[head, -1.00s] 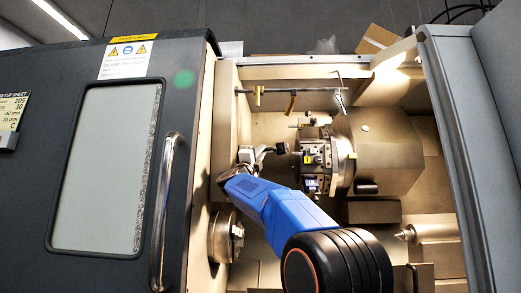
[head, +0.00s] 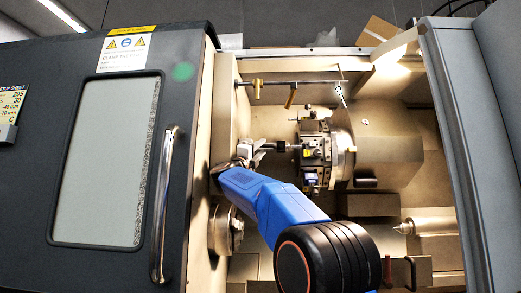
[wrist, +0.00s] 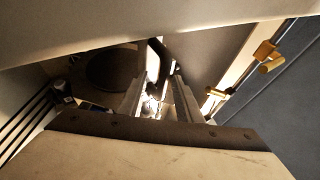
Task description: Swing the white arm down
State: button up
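My gripper (head: 258,152) is inside the machine, left of the tool turret (head: 315,152), at the end of my blue arm. In the wrist view its two fingers (wrist: 162,68) stand apart, with a gap between them. Pale, bright parts show in and beyond that gap, but I cannot make out what they are. I cannot clearly pick out the white arm: pale parts crowd together around my gripper in the head view. A dark block on a short rod sits just right of my gripper, on the turret's left side. I see no firm grip on anything.
The chuck (head: 226,230) is below my gripper on the left wall. A rail with brass fittings (head: 291,98) runs above; brass knobs (wrist: 266,50) show in the wrist view. The dark door (head: 60,180) closes off the left. A pointed centre (head: 405,228) is at lower right.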

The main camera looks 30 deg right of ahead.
jog(key=shift+r, duration=0.1)
jog(key=v, duration=0.7)
jog(key=shift+a+f, duration=0.2)
jog(key=shift+s, duration=0.15)
dwell(0.4)
jog(key=s+a+f+n+t+y, duration=0.4)
jog(key=a+f+n+t+y, duration=0.5)
jog(key=a+n+y, duration=0.75)
jog(key=s+a+f+n+g+y, duration=0.1)
jog(key=s+f+n+g+y, duration=0.15)
jog(key=s+f+n, duration=0.4)
jog(key=s+a+f+n+g+y, duration=0.2)
jog(key=f+n+y, duration=0.1)
jog(key=f, duration=0.7)
jog(key=s+d+f+n+g+h, duration=0.1)
jog(key=s+f+n+g, duration=0.6)
jog(key=s+f, duration=2.7)
notch_tip(320, 180, down, 3)
jog(key=g, duration=0.4)
